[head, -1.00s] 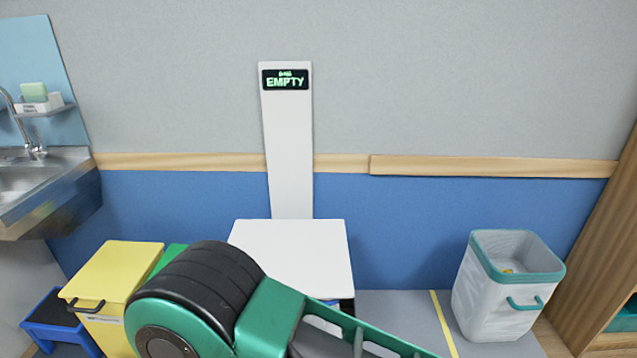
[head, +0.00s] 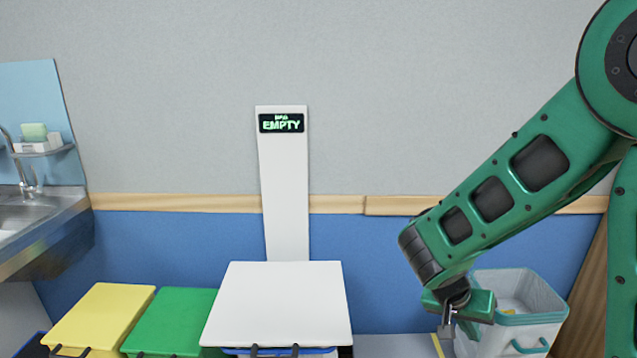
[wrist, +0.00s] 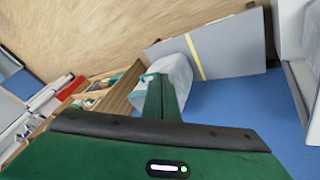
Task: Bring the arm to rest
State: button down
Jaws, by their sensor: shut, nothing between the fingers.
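My green arm reaches in from the right side of the head view and slopes down to the left. My gripper (head: 446,332) hangs at its lower end, pointing down in front of the white bin. In the wrist view my gripper (wrist: 161,97) shows its two green fingers together with nothing between them. The gripper is shut and empty, and overlaps the bin's left part in the picture. Whether it touches the bin cannot be told.
A white bin (head: 535,338) with a teal rim stands at the lower right. A white-topped scale (head: 277,300) with an EMPTY display (head: 281,123) stands in the middle. Green (head: 172,318) and yellow (head: 100,315) lidded bins are left of it. A sink (head: 35,222) is far left.

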jog(key=s+d+r+g+y, duration=0.1)
jog(key=s+d+r+y, duration=0.2)
jog(key=s, duration=0.7)
jog(key=s+d+r+g+y, duration=0.1)
jog(key=s+d+r+y, duration=0.2)
jog(key=s+r, duration=0.4)
jog(key=s+d, duration=0.1)
jog(key=s, duration=0.3)
jog(key=shift+s+d+r+n, duration=0.15)
jog(key=shift+s+d+n, duration=0.05)
jog(key=shift+d+n, duration=0.2)
